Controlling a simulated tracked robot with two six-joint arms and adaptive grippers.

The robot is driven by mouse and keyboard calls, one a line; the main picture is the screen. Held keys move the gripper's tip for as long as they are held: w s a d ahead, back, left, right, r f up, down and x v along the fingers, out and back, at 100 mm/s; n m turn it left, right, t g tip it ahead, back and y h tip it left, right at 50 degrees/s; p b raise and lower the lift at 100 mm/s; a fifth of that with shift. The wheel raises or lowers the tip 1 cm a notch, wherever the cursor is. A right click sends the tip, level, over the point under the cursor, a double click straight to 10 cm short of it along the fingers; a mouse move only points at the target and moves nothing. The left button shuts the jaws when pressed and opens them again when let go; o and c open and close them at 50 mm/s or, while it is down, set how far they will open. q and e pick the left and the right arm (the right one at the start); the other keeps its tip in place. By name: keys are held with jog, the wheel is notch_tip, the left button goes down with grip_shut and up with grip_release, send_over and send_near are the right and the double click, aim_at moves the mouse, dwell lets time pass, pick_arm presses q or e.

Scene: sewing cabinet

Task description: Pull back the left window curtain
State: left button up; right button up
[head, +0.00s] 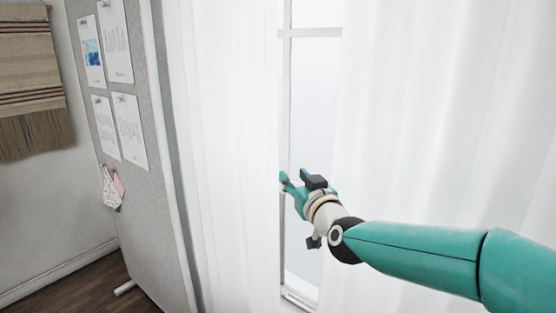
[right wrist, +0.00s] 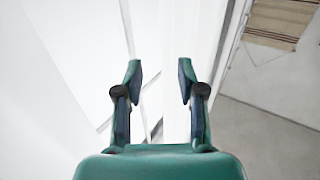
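The left window curtain (head: 225,130) is a sheer white cloth hanging at the left of the window (head: 308,110). Its inner edge hangs near the middle of the head view. My right gripper (head: 288,180) is at that inner edge, in front of the gap between the curtains. In the right wrist view, the gripper (right wrist: 159,82) has its two fingers apart, with white cloth behind and between them. I cannot tell if a finger touches the cloth. My left gripper is not in view.
The right curtain (head: 440,120) hangs behind my right arm. A grey pinboard (head: 150,200) with pinned papers stands close to the left curtain. A woven wall hanging (head: 28,65) is at the far left, above dark wooden floor (head: 90,290).

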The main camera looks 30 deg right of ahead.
aim_at(280, 161)
jog(key=p+x, duration=0.3)
jog(key=x, duration=0.8)
jog(key=shift+w+d, duration=0.1)
jog(key=shift+w, duration=0.15)
grip_shut()
